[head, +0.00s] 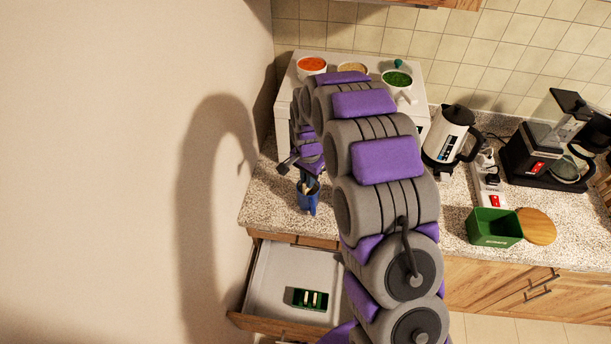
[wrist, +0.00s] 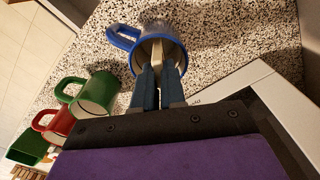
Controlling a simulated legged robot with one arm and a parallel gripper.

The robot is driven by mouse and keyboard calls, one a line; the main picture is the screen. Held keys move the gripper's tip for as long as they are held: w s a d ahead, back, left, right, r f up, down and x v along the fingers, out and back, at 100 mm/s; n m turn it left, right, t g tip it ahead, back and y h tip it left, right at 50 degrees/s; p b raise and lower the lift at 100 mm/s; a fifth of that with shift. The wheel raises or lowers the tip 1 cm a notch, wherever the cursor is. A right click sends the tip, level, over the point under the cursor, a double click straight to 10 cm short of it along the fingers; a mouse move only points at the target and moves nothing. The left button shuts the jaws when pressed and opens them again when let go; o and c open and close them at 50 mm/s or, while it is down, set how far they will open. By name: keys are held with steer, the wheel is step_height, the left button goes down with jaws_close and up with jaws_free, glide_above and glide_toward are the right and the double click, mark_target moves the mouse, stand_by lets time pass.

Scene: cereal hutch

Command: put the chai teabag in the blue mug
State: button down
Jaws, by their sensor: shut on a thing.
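The blue mug (head: 308,204) stands upright on the speckled counter, left of my arm in the head view. In the wrist view the blue mug (wrist: 122,38) is straight ahead of my fingers, its handle to the upper left. My gripper (wrist: 157,73) is shut on a thin pale piece, the teabag (wrist: 156,52), whose label is too small to read. The fingertips and teabag overlap the mug's opening in the wrist view. In the head view my gripper (head: 311,180) is over the mug and partly hidden. I cannot tell how deep the teabag is.
A green mug (wrist: 97,95) and a red mug (wrist: 57,125) stand close by. An open drawer (head: 268,277) below holds a small green box (head: 310,299). A white cabinet (head: 283,105) stands behind. A kettle (head: 448,137), green bin (head: 495,228) and coffee maker (head: 540,155) are right.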

steer(key=shift+d+f, duration=0.1)
steer(key=shift+d, duration=0.15)
steer(key=c, duration=1.1)
jaws_free()
steer(key=shift+a, duration=0.45)
steer(key=shift+d, duration=0.2)
steer(key=shift+d, duration=0.1)
steer(key=shift+r, duration=0.25)
steer(key=r, duration=1.6)
steer(key=shift+a+r+p, duration=0.2)
steer(key=shift+r+p, duration=0.15)
